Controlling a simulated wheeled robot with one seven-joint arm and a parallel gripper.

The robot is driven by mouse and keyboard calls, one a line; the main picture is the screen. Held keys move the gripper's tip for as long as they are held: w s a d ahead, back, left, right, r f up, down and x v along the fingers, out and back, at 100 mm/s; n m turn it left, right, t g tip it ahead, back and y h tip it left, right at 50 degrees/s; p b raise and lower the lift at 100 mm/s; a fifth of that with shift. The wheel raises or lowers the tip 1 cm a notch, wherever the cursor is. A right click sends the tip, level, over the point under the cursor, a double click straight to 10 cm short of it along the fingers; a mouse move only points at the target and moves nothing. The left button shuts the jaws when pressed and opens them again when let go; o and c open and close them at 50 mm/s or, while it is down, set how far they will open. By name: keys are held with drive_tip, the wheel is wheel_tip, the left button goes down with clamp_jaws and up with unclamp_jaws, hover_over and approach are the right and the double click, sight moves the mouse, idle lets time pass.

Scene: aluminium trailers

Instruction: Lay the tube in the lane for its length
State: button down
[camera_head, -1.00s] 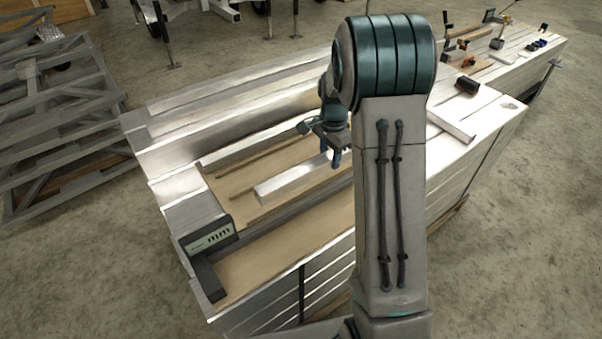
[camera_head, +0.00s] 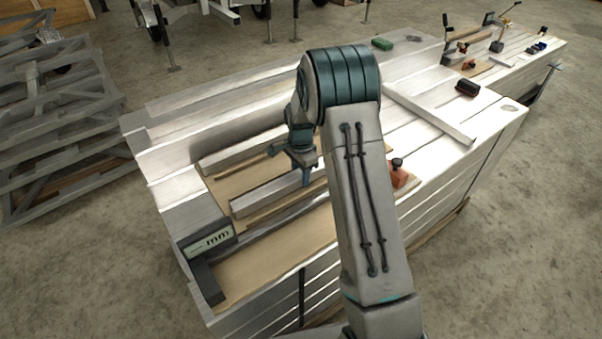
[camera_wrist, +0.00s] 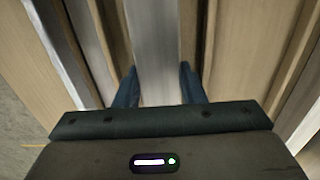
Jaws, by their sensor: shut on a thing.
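A silvery square tube (camera_head: 272,191) is held over the wooden board (camera_head: 262,260) on the bench, roughly parallel to the strips there. In the wrist view the tube (camera_wrist: 154,45) runs between the two blue fingers of my gripper (camera_wrist: 160,86), which is shut on it. My gripper (camera_head: 304,174) also shows in the head view, near the tube's far right part. Wooden strips (camera_wrist: 202,35) with dark grooves lie on both sides of the tube. I cannot tell whether the tube rests in the lane or hangs above it. Its right end is hidden behind my arm.
A digital mm gauge (camera_head: 208,240) stands at the board's left end. Another metal bar (camera_head: 240,152) lies behind the tube. An orange clamp (camera_head: 398,174), a long white bar (camera_head: 428,112) and a black block (camera_head: 467,87) are on the bench to the right.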

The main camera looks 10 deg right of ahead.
sight(300, 173)
drive_tip(key=shift+f, duration=0.1)
drive_tip(key=c, duration=0.9)
unclamp_jaws()
wheel_tip(300, 173, up, 12)
drive_tip(key=p, duration=0.1)
drive_tip(key=s+r+n+t, duration=0.1)
drive_tip(key=s+r+n, duration=0.75)
drive_tip(key=s, duration=0.65)
drive_tip(key=s+n, duration=0.1)
drive_tip(key=s, duration=0.4)
drive_tip(key=s+n, duration=0.2)
drive_tip(key=s, duration=0.3)
drive_tip(key=s+r+n+t, duration=0.1)
drive_tip(key=s+n, duration=0.1)
drive_tip(key=s, duration=0.3)
drive_tip(key=shift+s, duration=0.35)
